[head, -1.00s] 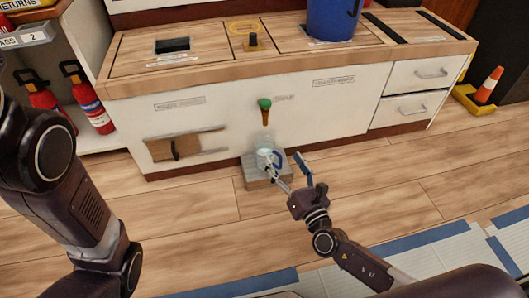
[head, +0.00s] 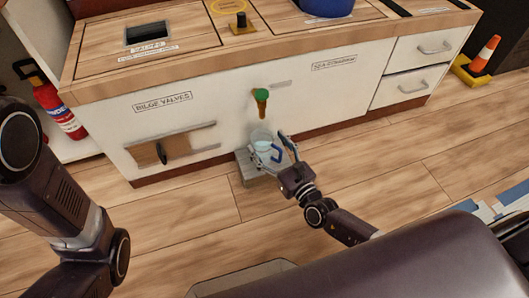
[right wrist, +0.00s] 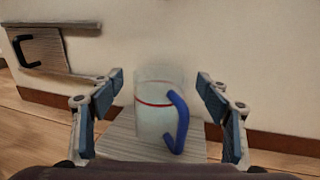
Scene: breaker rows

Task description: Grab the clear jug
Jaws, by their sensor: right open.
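The clear jug (head: 263,142) has a blue handle and stands upright on a small grey block (head: 246,170) against the white cabinet front. In the right wrist view the jug (right wrist: 155,112) shows a red line around it and the blue handle on its right side. My right gripper (head: 271,148) is open at the jug. In the right wrist view its fingers (right wrist: 162,108) stand apart, one to each side of the jug, with gaps between. My left arm shows at the left, but its gripper is out of view.
A green-topped tap (head: 260,98) sticks out of the cabinet (head: 218,108) above the jug. A wooden panel with a dark handle (head: 165,152) is left of it. A fire extinguisher (head: 60,110) stands at the left, an orange cone (head: 487,54) at the right.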

